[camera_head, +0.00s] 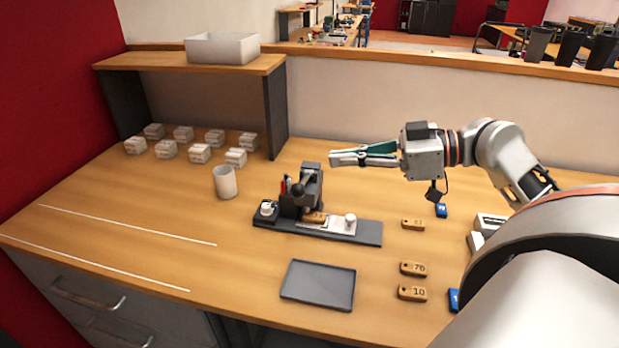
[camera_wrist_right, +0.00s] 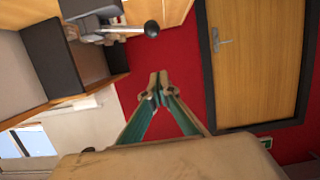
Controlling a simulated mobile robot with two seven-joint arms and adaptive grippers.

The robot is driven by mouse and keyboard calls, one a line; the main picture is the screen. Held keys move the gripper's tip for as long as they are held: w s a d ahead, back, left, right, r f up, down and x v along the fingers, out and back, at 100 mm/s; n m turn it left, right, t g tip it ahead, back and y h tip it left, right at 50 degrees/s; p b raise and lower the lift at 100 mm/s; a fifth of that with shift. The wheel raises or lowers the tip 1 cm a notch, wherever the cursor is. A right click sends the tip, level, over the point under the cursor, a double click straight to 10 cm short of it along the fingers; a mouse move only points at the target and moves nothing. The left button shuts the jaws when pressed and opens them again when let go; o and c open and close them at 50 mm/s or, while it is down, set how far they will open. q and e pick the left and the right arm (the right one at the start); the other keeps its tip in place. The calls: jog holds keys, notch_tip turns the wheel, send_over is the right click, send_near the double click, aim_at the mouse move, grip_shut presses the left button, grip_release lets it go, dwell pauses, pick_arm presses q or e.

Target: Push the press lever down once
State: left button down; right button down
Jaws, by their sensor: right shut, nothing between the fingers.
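The small dark press (camera_head: 313,180) stands on a dark base plate (camera_head: 371,235) in the middle of the table. Its lever ends in a round black knob (camera_head: 297,189) on the front left side. In the right wrist view the grey lever and its dark knob (camera_wrist_right: 151,29) show near the top, apart from my fingertips. My right gripper (camera_head: 333,158) is shut and empty, pointing left, above and slightly right of the press. Its fingertips (camera_wrist_right: 159,82) are together in the right wrist view. A wooden tag (camera_head: 315,217) lies under the press. My left gripper is out of view.
A white cup (camera_head: 225,182) stands left of the press, with several white boxes (camera_head: 200,153) behind it. A dark tray (camera_head: 318,285) lies in front. Wooden tags (camera_head: 412,293) lie to the right. The table's left front is clear.

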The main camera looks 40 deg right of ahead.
aim_at(304, 181)
jog(key=w+a+f, duration=0.4)
jog(key=w+f, duration=0.1)
jog(key=shift+f, duration=0.35)
jog(key=shift+a, duration=0.1)
dwell(0.3)
